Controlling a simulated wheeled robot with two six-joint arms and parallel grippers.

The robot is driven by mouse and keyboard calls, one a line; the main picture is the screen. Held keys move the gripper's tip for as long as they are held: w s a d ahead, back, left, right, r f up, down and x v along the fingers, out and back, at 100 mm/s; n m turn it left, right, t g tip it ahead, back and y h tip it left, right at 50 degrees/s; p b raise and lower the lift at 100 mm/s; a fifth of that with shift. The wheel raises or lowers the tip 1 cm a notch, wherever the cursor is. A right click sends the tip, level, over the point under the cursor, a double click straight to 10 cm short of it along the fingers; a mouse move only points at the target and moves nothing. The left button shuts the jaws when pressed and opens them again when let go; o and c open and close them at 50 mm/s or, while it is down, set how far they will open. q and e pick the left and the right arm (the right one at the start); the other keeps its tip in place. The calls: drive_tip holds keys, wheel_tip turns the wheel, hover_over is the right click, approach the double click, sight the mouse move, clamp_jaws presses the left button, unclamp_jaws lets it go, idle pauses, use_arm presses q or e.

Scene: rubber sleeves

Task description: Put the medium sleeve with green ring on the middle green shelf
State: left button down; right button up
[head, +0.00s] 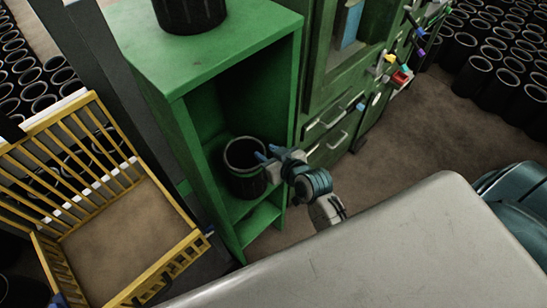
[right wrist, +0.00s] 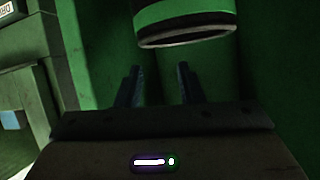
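A black sleeve (head: 246,182) stands upright on the middle level of the green shelf (head: 185,95). In the right wrist view the sleeve (right wrist: 185,36) shows a green ring and a pale rim edge. My right gripper (head: 267,153) is at the sleeve's right side, inside the shelf opening. In the right wrist view its two fingers (right wrist: 160,75) are apart with nothing between them, and the sleeve lies beyond the tips. The sleeve's lower part is dim in the head view. My left gripper is not in view.
Another black sleeve (head: 190,14) stands on the shelf's top. A yellow barred cart (head: 120,160) is at the left. Green cabinets (head: 330,110) with handles adjoin the shelf at right. Many black sleeves (head: 505,50) stand at upper right. Brown floor there is clear.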

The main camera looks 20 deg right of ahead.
drive_tip(key=shift+v, duration=1.55)
drive_tip(key=s+d+f+g+h, duration=0.2)
drive_tip(key=s+d+g, duration=0.25)
drive_tip(key=s, duration=0.55)
drive_tip(key=s+d+f+g+h, duration=0.1)
drive_tip(key=s+d+g+h, duration=0.3)
drive_tip(key=s, duration=0.6)
wheel_tip(320, 180, down, 32)
drive_tip(key=s+d+g+y, duration=0.1)
drive_tip(key=d+g+y, duration=0.1)
drive_tip(key=s+f+m+g, duration=0.1)
drive_tip(key=s+f, duration=1.6)
drive_tip(key=shift+d+f, duration=0.15)
drive_tip(key=shift+d, duration=0.25)
